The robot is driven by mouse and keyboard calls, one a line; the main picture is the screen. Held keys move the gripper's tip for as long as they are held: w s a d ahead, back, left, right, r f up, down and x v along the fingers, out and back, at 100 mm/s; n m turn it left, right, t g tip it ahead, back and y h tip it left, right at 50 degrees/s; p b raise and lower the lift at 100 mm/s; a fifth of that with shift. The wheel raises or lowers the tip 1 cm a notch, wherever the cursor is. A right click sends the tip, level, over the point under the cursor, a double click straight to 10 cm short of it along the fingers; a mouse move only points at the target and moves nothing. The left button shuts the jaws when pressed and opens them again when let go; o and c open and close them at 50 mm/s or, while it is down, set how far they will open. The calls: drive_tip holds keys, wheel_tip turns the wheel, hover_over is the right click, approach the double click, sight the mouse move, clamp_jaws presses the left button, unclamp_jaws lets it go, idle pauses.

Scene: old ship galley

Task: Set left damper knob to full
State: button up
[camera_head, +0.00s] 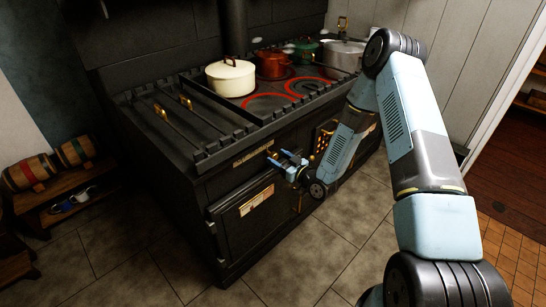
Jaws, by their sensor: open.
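The black range stove (190,215) stands in the middle of the view. Two brass knobs sit at long slots on the left part of its top: a left knob (160,111) and a right knob (186,102). The left one looks like the left damper knob, but no label for it can be read. My gripper (279,156) has blue fingers and is open and empty. It is in front of the stove's front face, by the upper edge of the oven door, well to the right of and below both knobs. Whether it touches the stove cannot be told.
A cream pot (231,78), a red pot (271,64), a green pot (305,50) and a grey pot (343,55) stand on the stove top. A toothed rail edges the stove top. A low shelf with barrels (30,172) stands left. The floor in front is clear.

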drive_tip(key=v, duration=1.1)
drive_tip(key=shift+s+d, duration=0.1)
